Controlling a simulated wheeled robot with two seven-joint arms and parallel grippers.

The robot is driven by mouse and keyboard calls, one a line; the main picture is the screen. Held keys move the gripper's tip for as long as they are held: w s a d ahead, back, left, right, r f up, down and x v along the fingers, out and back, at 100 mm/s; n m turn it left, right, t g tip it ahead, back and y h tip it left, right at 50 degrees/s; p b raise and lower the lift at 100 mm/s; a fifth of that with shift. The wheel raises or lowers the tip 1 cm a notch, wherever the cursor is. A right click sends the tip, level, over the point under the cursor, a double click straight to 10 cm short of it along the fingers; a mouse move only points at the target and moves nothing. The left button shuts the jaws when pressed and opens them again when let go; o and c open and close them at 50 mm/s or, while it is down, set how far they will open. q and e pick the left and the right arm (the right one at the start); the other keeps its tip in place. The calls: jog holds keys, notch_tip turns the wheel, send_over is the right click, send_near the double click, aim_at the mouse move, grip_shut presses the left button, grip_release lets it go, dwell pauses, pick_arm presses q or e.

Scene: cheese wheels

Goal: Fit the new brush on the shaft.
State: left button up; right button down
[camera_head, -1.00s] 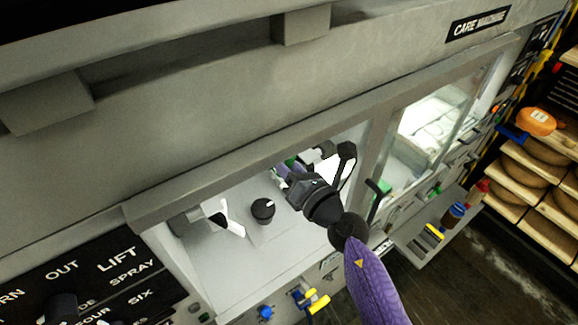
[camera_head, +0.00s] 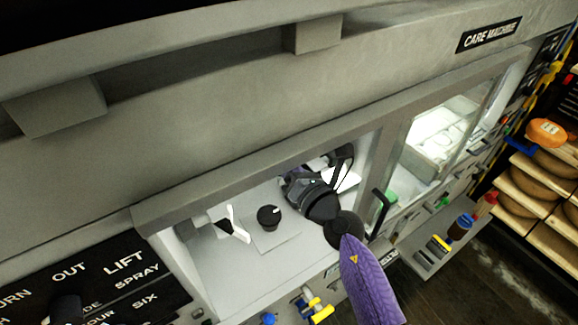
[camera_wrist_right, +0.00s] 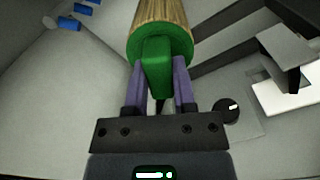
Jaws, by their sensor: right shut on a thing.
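My right gripper (camera_wrist_right: 158,98) is shut on the green end of the brush (camera_wrist_right: 158,65) in the right wrist view. The brush has a tan, bristle-like cylinder that runs out of the top of that view. Its far end is out of sight. In the head view my right gripper and wrist (camera_head: 305,190) reach into the open bay of the grey machine. The wrist hides the fingers and the brush there. I cannot make out the shaft for certain in either view. My left gripper is not in view.
A black knob (camera_head: 268,215) stands on the bay floor, beside a white-and-black bracket (camera_head: 230,226). Dark bars (camera_wrist_right: 245,40) cross near the brush in the wrist view. Blue pegs (camera_wrist_right: 70,22) show at its upper left. A grey post (camera_head: 388,150) borders the bay on the right.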

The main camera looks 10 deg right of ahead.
jog(key=shift+w+a, duration=0.2)
jog(key=shift+w, duration=0.3)
jog(key=shift+c, duration=1.8)
grip_release()
jog(key=shift+s, duration=0.1)
jog(key=v, duration=0.9)
jog(key=shift+s+d, duration=0.15)
jog(key=shift+s, duration=0.15)
